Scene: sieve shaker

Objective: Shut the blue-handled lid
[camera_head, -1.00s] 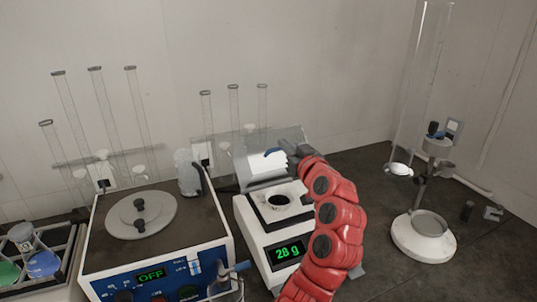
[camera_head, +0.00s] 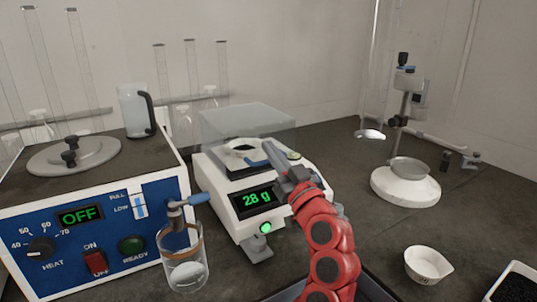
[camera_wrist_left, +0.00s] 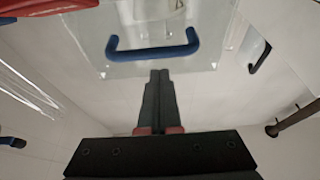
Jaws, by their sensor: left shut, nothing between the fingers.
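The clear lid (camera_head: 246,120) is on the white balance (camera_head: 226,200), whose display reads 28 g. Its blue handle (camera_head: 258,163) shows low at the front, just left of my left gripper. My left gripper (camera_head: 268,150) is shut and empty at the balance's front right. In the left wrist view the blue handle (camera_wrist_left: 153,52) lies just beyond the closed fingertips (camera_wrist_left: 158,73); I cannot tell whether they touch. A small dish (camera_head: 246,147) sits on the pan. I cannot tell whether the lid is fully down. My right gripper is out of view.
A blue-fronted heater (camera_head: 95,225) reading OFF stands at the left, with a glass beaker (camera_head: 185,262) before it. A white bowl (camera_head: 428,265) lies at the front right. A stand (camera_head: 405,185) is at the back right. The counter between is clear.

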